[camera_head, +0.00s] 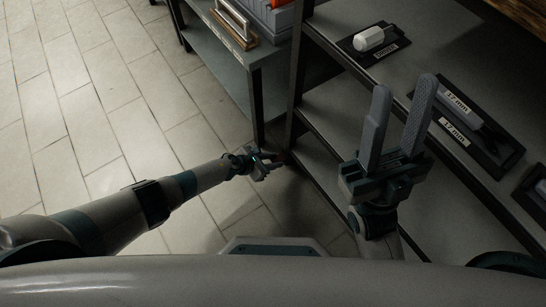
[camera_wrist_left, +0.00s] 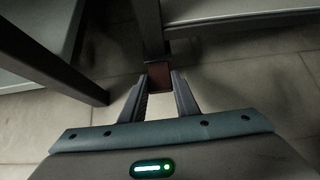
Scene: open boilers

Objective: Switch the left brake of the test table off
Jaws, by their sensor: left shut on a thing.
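A small dark red brake piece (camera_wrist_left: 159,77) sits low at the foot of a dark table leg (camera_wrist_left: 149,28) in the left wrist view. In the head view it is a dim reddish spot by the floor. My left gripper (camera_head: 275,161) is down near the floor at that leg. Its fingertips (camera_wrist_left: 160,82) sit on either side of the red piece and are shut on it. The piece's exact tilt is hard to tell. My right gripper (camera_head: 404,85) is raised in front of the right-hand table (camera_head: 330,125), open and empty.
On the right-hand table lie a white-handled tool (camera_head: 374,38) and dark trays with 17 mm labels (camera_head: 457,97). Tiled floor (camera_head: 110,110) is clear to the left.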

